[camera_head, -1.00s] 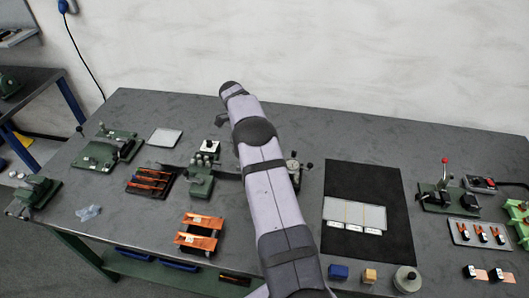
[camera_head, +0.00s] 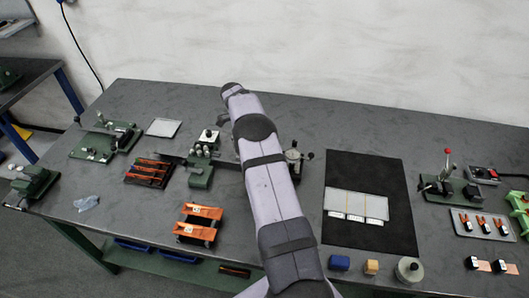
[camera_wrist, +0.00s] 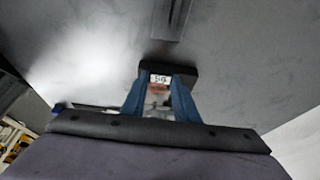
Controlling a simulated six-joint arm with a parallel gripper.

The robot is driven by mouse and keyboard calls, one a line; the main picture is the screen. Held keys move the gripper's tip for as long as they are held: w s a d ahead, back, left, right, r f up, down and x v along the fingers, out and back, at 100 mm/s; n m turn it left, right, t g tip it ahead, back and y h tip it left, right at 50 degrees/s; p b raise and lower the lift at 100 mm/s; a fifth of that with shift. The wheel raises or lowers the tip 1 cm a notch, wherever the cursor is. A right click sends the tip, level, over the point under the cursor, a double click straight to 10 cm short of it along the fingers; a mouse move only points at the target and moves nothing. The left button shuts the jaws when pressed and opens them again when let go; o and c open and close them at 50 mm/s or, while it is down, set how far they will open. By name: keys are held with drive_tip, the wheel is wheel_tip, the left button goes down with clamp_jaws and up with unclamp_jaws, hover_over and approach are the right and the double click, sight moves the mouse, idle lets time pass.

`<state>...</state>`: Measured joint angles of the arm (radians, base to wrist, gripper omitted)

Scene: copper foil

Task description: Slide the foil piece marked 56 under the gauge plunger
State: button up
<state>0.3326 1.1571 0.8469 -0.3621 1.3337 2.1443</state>
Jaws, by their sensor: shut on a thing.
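In the wrist view my gripper (camera_wrist: 160,84) has its blue fingers closed on a small labelled piece (camera_wrist: 159,79). Its white tag starts with 5; the second digit is blurred, and a coppery patch shows below the tag. A dark block sits around the fingertips. In the head view my arm hides the gripper and this piece. A gauge with a round dial (camera_head: 292,155) stands just right of my arm, partly covered by it. Its plunger cannot be made out.
Orange copper strips lie in a dark rack (camera_head: 150,172) and on a stand (camera_head: 200,211) at the left. A green fixture (camera_head: 201,175) stands left of my arm. A black mat (camera_head: 340,230) with a pale plate lies to the right. Small blocks line the front edge.

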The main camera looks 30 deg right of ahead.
drive_tip(key=shift+f+b, duration=0.55)
drive_tip(key=shift+b, duration=0.05)
idle(0.5)
drive_tip(key=shift+s+d, duration=1.8)
idle(3.3)
drive_tip(key=shift+f+b, duration=0.2)
drive_tip(key=shift+b, duration=0.35)
idle(0.8)
drive_tip(key=o, duration=0.7)
